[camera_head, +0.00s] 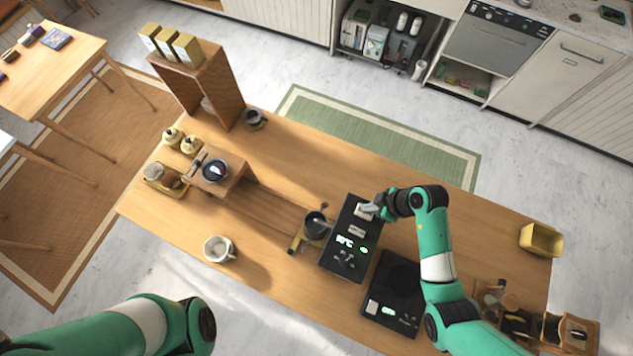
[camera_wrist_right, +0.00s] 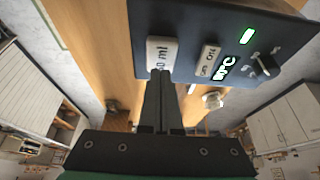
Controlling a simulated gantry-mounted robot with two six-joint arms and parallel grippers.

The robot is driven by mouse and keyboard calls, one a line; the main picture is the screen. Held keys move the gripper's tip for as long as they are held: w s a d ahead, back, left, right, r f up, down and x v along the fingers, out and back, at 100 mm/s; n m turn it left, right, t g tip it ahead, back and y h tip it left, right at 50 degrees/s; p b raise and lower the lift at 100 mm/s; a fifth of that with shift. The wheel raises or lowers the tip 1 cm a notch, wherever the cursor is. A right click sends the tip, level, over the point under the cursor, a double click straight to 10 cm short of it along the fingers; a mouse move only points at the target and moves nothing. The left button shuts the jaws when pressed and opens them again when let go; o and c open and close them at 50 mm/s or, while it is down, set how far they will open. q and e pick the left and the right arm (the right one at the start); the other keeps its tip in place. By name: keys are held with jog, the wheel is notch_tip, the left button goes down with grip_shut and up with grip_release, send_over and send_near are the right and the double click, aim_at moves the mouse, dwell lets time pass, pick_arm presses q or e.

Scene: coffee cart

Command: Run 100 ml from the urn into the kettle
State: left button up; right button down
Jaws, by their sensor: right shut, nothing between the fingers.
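The urn (camera_head: 338,262) is a black box with a green temperature display, standing on the wooden cart. In the right wrist view its dark panel (camera_wrist_right: 200,20) carries a pale button marked "ml" (camera_wrist_right: 161,53), its first digits partly unreadable, and a second pale button (camera_wrist_right: 208,60). My right gripper (camera_head: 372,208) is shut and empty at the urn's far end. Its tips (camera_wrist_right: 160,74) are at the ml button's edge; I cannot tell whether they touch. A dark round vessel (camera_head: 316,226), apparently the kettle, is beside the urn's left side. My left gripper is outside the view.
A black scale (camera_head: 399,275) lies right of the urn. A white jug (camera_head: 219,249) stands to the left, near a small wooden stand (camera_head: 219,184). A yellow box (camera_head: 541,240) is at the right end.

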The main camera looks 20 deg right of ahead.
jog(key=shift+f+b, duration=0.45)
jog(key=shift+f, duration=0.5)
jog(key=shift+r, duration=0.1)
dwell(0.4)
jog(key=shift+r+p, duration=0.5)
jog(key=shift+r, duration=0.4)
jog(key=shift+r, duration=0.1)
dwell(1.0)
jog(key=shift+r, duration=2.4)
jog(key=shift+a, duration=0.1)
